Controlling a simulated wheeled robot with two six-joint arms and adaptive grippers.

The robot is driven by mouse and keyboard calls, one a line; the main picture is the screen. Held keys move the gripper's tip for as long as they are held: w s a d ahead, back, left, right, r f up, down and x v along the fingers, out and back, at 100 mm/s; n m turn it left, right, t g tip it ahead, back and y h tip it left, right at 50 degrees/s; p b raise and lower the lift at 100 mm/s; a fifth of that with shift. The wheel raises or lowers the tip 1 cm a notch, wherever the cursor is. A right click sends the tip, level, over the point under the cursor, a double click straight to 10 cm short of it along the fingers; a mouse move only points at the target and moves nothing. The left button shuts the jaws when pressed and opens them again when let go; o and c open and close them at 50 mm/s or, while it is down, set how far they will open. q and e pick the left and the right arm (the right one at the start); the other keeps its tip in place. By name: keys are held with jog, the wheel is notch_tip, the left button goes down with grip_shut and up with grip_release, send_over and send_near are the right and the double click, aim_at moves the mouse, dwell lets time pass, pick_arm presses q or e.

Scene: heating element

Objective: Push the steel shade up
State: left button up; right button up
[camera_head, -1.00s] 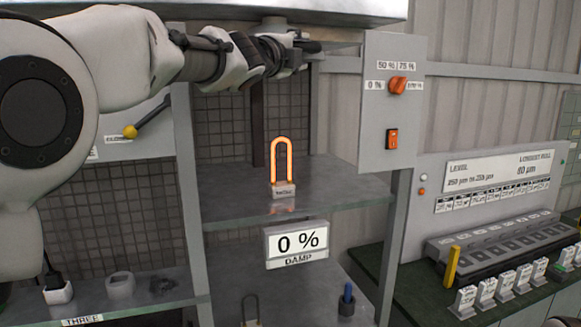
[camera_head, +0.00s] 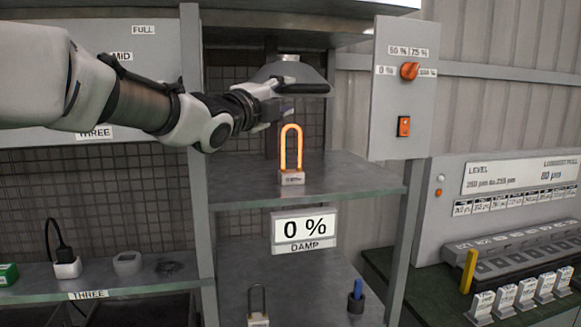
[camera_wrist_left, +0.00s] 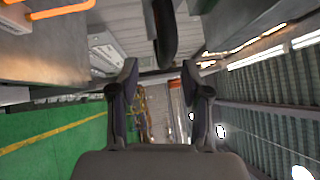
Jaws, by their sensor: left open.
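The steel shade (camera_head: 290,70) is a grey cone-shaped hood with a light cap, hanging above the shelf. A dark handle (camera_head: 308,89) sticks out at its lower right front. My left gripper (camera_head: 280,102) is at the shade's lower edge, just left of the handle. In the left wrist view my open fingers (camera_wrist_left: 159,74) stand apart, with the dark handle (camera_wrist_left: 166,32) ahead of the gap. I cannot tell whether they touch it. Below stands a glowing orange heating element (camera_head: 291,150) on a small base. My right gripper is not in view.
The shelf (camera_head: 350,180) holds the element close under my gripper. A panel (camera_head: 390,120) with an orange dial (camera_head: 409,71) stands to the right. A "0 %" damp sign (camera_head: 304,229) hangs below. A post (camera_head: 200,240) stands left.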

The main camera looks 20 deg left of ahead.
pick_arm(q)
jog(key=shift+s+d+r+p, duration=0.3)
jog(key=shift+r+p, duration=0.2)
jog(key=shift+p, duration=0.25)
notch_tip(320, 180, down, 17)
jog(key=w+d+b, duration=0.1)
jog(key=d+b, duration=0.1)
jog(key=b, duration=0.5)
jog(key=shift+r+m+h, duration=0.15)
jog(key=shift+m+h, duration=0.15)
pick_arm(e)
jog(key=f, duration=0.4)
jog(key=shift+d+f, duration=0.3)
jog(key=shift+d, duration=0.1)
